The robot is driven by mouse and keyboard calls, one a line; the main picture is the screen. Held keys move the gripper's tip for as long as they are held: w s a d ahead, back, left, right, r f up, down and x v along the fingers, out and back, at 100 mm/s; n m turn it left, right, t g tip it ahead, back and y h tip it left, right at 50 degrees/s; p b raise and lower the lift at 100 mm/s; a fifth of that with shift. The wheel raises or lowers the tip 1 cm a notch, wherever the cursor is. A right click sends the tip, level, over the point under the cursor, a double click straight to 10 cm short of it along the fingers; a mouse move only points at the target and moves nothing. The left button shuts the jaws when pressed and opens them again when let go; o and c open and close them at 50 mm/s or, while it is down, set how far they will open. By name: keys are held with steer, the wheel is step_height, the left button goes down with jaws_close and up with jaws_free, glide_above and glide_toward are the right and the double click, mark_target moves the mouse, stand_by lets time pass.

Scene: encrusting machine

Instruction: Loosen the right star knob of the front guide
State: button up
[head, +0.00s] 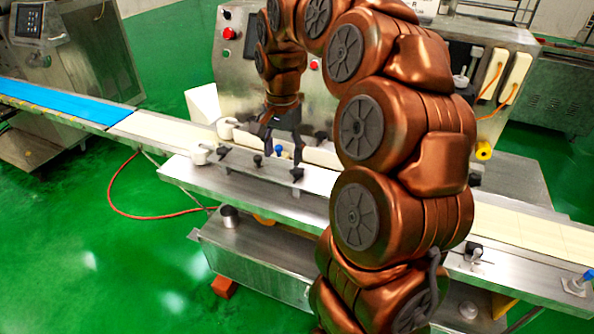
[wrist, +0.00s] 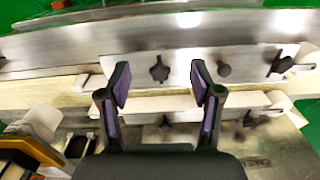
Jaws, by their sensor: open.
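The front guide (head: 250,176) is a long metal plate along the near side of the conveyor. Its right star knob (head: 297,174) is dark and sits near the tip of my gripper's right finger in the head view. My gripper (head: 283,156) points down over the conveyor, open and empty. In the wrist view, where the scene appears turned around, the dark star knob (wrist: 158,70) shows beyond and between the spread fingers of my gripper (wrist: 160,84). I see no contact with it. Its height below the fingertips is hard to judge.
The guide also carries a round dark knob (head: 257,160) and a left star knob (head: 224,150). A blue-topped knob (head: 278,150) stands behind, between the fingers. White blocks (head: 203,154) sit at the left. The machine's control panel (head: 229,33) rises behind.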

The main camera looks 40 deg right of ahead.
mark_target(297, 170)
steer(key=w+d+m, duration=0.1)
steer(key=w+d+f+m, duration=0.1)
steer(key=d, duration=0.3)
steer(key=shift+w+d+f+m+b, duration=0.2)
steer(key=shift+w+f+m+b, duration=0.1)
steer(key=shift+w+m, duration=0.1)
steer(key=shift+w+d+f, duration=0.1)
steer(key=shift+d+f, duration=0.1)
steer(key=shift+d, duration=0.2)
steer(key=shift+f+p, duration=0.6)
steer(key=shift+f, duration=3.2)
steer(key=c, duration=1.1)
steer(key=shift+c, duration=0.2)
